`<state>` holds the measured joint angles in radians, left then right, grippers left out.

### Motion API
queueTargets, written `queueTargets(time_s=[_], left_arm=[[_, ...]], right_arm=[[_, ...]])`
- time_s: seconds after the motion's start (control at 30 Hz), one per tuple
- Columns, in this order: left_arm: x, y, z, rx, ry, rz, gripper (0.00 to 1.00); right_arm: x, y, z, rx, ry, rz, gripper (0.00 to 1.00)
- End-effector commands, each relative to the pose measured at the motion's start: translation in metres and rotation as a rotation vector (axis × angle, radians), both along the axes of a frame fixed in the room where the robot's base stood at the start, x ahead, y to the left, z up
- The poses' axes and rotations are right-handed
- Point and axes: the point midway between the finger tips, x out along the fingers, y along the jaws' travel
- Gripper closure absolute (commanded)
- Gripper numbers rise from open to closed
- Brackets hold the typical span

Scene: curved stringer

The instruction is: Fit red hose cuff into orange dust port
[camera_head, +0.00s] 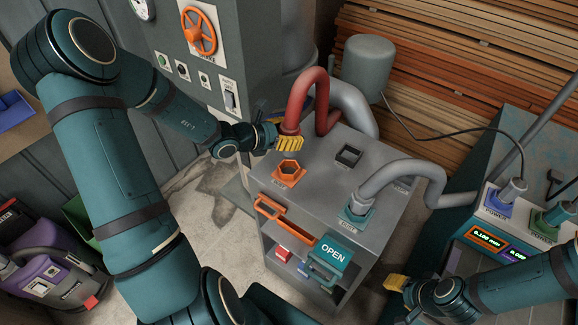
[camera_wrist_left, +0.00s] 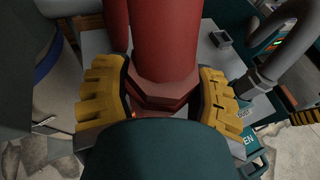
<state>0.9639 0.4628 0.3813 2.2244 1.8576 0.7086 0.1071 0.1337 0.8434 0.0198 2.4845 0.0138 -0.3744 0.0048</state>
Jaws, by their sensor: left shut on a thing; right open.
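The red hose (camera_head: 298,105) curves down from the back, and its cuff is between the yellow fingers of my left gripper (camera_head: 288,142). In the left wrist view the red cuff (camera_wrist_left: 163,95) sits between both fingers of my left gripper (camera_wrist_left: 162,105). The orange dust port (camera_head: 289,170) is a hexagonal socket on top of the grey cabinet, just below the held cuff in the head view. The cuff appears apart from the port, above it. The cuff's lower end is mostly hidden by the fingers. My right gripper (camera_head: 397,283) is open and empty, right of the cabinet.
The grey cabinet (camera_head: 325,185) also has a dark square port (camera_head: 348,156) and a teal port (camera_head: 356,210) with a grey hose in it. An orange handle (camera_head: 270,207) and an OPEN sign (camera_head: 332,253) are at its front. A console (camera_head: 492,235) stands right.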

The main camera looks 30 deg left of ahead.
Motion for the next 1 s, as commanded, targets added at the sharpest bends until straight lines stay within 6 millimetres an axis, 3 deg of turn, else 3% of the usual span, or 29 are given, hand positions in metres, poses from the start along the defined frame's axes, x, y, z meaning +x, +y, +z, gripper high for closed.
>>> queueTargets(time_s=[0.2,0.47,0.7,1.0], left_arm=[[0.0,0.002,-0.041,-0.005,0.004,0.008,0.82],[0.0,0.002,-0.062,-0.003,0.002,0.007,0.82],[0.0,0.001,-0.093,-0.004,0.002,0.006,0.82],[0.0,0.001,-0.096,0.0,0.0,0.004,0.82]], right_arm=[[0.0,0.0,-0.009,-0.002,0.0,0.0,0.53],[0.0,0.0,-0.012,-0.003,0.001,0.0,0.53],[0.0,0.001,-0.017,-0.003,0.001,0.0,0.53],[0.0,0.001,-0.017,-0.004,0.001,-0.001,0.53]])
